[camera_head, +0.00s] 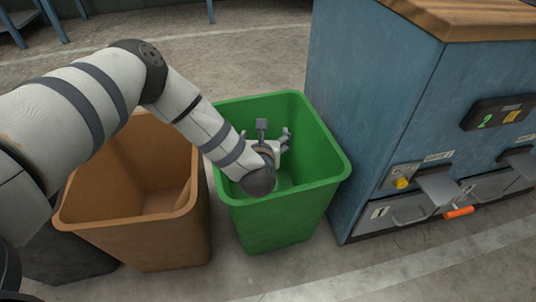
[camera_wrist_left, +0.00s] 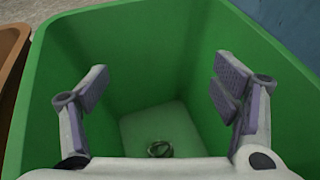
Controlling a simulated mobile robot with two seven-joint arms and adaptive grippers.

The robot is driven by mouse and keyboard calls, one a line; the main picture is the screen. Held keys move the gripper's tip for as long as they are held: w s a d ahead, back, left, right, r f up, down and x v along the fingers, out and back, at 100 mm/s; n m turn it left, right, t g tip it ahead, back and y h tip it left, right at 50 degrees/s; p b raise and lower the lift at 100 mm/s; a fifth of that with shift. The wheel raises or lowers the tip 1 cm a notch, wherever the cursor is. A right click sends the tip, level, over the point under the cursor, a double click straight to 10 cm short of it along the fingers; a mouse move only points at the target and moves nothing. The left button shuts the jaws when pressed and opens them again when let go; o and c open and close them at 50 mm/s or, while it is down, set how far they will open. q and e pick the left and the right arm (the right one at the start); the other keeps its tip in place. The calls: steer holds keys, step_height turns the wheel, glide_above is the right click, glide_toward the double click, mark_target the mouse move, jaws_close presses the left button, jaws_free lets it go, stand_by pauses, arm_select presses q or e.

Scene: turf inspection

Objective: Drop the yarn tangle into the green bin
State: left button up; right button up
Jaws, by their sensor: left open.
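The green bin (camera_head: 285,218) stands between an orange-brown bin and a blue cabinet in the head view. My left gripper (camera_head: 273,134) is over its opening, pointing down into it. In the left wrist view the gripper (camera_wrist_left: 158,88) is open, its two fingers apart with nothing between them. The yarn tangle (camera_wrist_left: 160,149), a small dark greenish coil, lies on the floor of the green bin (camera_wrist_left: 130,60), below the fingers and apart from them. In the head view the tangle is hidden. My right gripper does not show in either view.
The orange-brown bin (camera_head: 150,240) stands directly left of the green bin, under my left arm, with a dark bin (camera_head: 70,255) beyond it. The blue cabinet (camera_head: 375,120) with drawers and a wooden top stands close on the right. Concrete floor is clear in front.

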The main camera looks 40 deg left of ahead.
arm_select(q)
steer(key=v, duration=1)
steer(key=shift+s+r, duration=0.25)
steer(key=shift+s, duration=0.05)
steer(key=shift+d, duration=0.15)
